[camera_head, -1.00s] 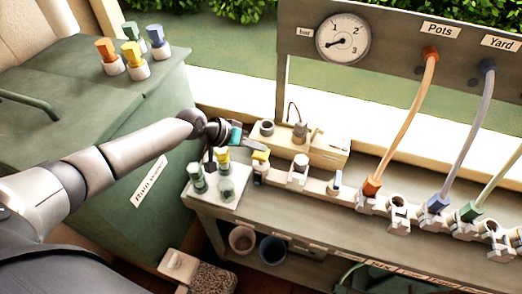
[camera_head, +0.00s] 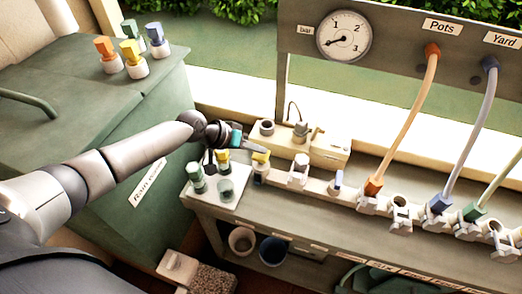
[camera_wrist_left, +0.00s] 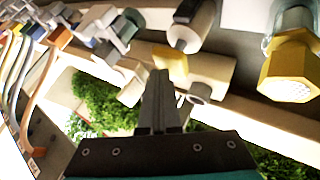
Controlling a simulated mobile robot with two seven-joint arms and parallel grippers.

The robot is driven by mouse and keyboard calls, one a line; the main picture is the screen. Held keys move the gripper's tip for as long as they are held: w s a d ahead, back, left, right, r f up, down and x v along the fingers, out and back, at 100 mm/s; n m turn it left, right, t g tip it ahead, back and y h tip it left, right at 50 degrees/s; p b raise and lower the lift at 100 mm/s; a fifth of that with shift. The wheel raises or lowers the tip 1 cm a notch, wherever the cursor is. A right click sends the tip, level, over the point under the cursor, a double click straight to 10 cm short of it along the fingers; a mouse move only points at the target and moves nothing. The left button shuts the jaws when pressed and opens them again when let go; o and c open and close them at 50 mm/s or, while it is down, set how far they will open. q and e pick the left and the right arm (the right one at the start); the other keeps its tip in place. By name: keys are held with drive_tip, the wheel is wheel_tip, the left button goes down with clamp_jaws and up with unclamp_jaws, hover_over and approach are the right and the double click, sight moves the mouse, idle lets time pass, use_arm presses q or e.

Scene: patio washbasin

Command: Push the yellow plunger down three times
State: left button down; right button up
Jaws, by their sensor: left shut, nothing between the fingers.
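The yellow plunger (camera_head: 261,157) sits on a pale body at the left end of the bench-top row of fittings. In the left wrist view it is the yellow block (camera_wrist_left: 170,64) just beyond my fingertips, partly hidden by them. My left gripper (camera_head: 257,148) is shut and empty, with its tips close above and beside the plunger. The closed fingers also show in the left wrist view (camera_wrist_left: 160,80). I cannot tell whether they touch the plunger. My right gripper is not in view.
A pressure gauge (camera_head: 343,36) is on the back panel. Hoses, including an orange one (camera_head: 411,125), rise at right.

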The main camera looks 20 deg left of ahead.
sight(258, 156)
use_arm(q)
drive_tip(key=shift+f+b, duration=0.45)
drive_tip(key=shift+f, duration=0.2)
drive_tip(key=shift+s+r, duration=0.1)
idle(0.3)
drive_tip(key=shift+r+p, duration=1.1)
drive_tip(key=shift+r, duration=0.1)
wheel_tip(258, 156, up, 6)
drive_tip(key=p, duration=0.5)
drive_tip(key=shift+p, duration=0.3)
idle(1.7)
